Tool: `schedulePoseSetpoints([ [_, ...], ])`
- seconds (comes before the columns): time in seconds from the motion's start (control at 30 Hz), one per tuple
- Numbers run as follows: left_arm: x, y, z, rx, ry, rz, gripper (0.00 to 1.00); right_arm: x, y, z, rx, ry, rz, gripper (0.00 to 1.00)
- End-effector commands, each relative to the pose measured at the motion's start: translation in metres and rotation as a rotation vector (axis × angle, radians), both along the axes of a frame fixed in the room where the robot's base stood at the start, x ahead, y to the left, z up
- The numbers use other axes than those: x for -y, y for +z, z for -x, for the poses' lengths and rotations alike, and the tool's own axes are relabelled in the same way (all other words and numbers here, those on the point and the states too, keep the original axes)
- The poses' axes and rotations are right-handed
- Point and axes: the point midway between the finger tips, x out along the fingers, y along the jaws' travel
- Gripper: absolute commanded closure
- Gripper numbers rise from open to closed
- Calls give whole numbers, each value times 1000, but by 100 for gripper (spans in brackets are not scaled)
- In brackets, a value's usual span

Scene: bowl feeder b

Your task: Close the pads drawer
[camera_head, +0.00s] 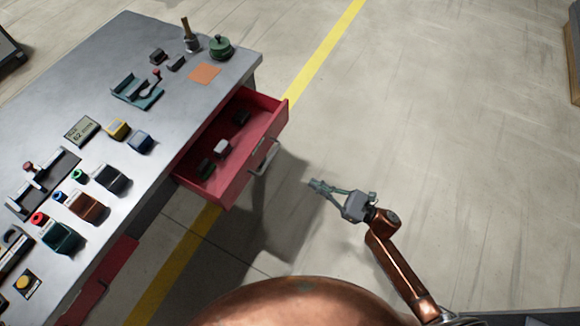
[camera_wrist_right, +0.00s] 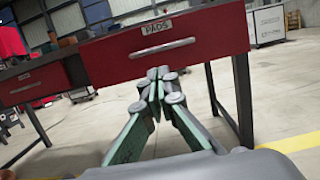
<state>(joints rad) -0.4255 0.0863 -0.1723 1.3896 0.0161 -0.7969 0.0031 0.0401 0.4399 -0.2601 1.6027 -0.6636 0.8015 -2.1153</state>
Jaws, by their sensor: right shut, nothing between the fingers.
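The red pads drawer (camera_head: 237,176) stands pulled out from the side of the grey workbench (camera_head: 90,130) in the head view. Several small dark and light pads lie inside it. Its front, with a "PADS" label and a silver handle (camera_wrist_right: 162,48), fills the upper middle of the right wrist view. The handle also shows in the head view (camera_head: 265,158). My right gripper (camera_head: 314,185) is shut and empty, to the right of the drawer front and apart from it. In the right wrist view its fingertips (camera_wrist_right: 158,75) appear just below the handle. My left gripper is not in view.
The bench top carries several blocks, fixtures, buttons, a green lidded pot (camera_head: 221,47) and an orange square (camera_head: 205,74). A second red drawer (camera_head: 97,285) sits at the lower left of the bench. The floor right of the bench is clear, with a yellow line.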

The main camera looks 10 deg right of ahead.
Motion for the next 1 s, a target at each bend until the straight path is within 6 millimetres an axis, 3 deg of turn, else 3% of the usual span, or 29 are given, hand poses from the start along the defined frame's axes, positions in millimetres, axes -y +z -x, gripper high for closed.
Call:
schedulePoseSetpoints([
  [0.6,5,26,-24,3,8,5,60,-88,21,-62,3,2,0,100],
  [0.8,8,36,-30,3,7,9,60,-105,24,-75,1,0,-1,100],
  [1.0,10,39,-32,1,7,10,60,-110,27,-79,1,-1,0,100],
])
